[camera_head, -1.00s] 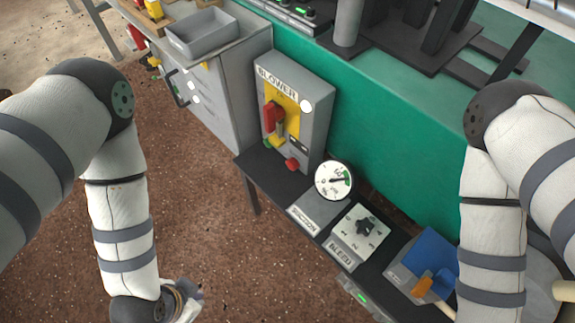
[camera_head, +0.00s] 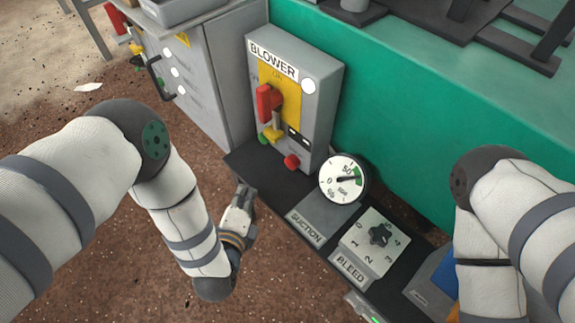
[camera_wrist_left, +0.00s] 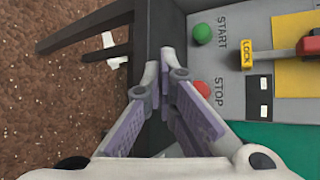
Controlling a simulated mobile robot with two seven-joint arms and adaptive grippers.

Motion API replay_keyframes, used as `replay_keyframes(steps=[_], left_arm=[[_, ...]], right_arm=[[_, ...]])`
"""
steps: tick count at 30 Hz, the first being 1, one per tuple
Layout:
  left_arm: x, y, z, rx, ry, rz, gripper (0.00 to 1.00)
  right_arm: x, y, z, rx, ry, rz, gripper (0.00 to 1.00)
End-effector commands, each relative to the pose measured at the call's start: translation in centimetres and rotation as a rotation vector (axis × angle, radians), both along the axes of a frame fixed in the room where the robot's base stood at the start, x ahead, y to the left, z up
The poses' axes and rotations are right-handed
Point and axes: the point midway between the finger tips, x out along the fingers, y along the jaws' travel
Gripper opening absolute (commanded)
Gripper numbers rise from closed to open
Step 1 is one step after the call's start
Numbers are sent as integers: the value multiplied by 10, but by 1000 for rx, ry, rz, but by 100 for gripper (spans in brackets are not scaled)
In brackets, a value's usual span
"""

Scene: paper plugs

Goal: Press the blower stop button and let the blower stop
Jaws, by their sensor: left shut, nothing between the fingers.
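The grey blower box (camera_head: 325,110) stands on the dark shelf, with a red lever (camera_head: 266,102) on a yellow plate. Its red stop button (camera_head: 292,161) is low on the front, and the green start button (camera_head: 262,138) is to its left. In the left wrist view the red stop button (camera_wrist_left: 201,90) is marked STOP, partly behind a finger, and the green start button (camera_wrist_left: 202,34) is above it. My left gripper (camera_head: 244,190) is shut and empty, below and left of the stop button, apart from it in the head view. My right gripper is out of view.
A suction gauge (camera_head: 343,178) and a bleed dial (camera_head: 380,234) sit on the dark shelf (camera_head: 262,172) right of the box. A grey cabinet (camera_head: 225,75) is at left and a green panel (camera_head: 420,130) behind. Brown floor lies in front.

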Motion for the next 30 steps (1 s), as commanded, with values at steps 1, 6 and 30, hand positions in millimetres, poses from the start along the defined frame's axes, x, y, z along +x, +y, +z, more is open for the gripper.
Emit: replay_keyframes(steps=[1, 6, 30], left_arm=[[0, 0, 0, -1, 1, 1, 0], [2, -3, -1, -2, 3, 1, 0], [62, -62, 0, -3, 4, 0, 0]], right_arm=[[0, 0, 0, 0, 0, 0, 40], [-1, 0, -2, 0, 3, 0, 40], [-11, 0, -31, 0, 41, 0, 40]])
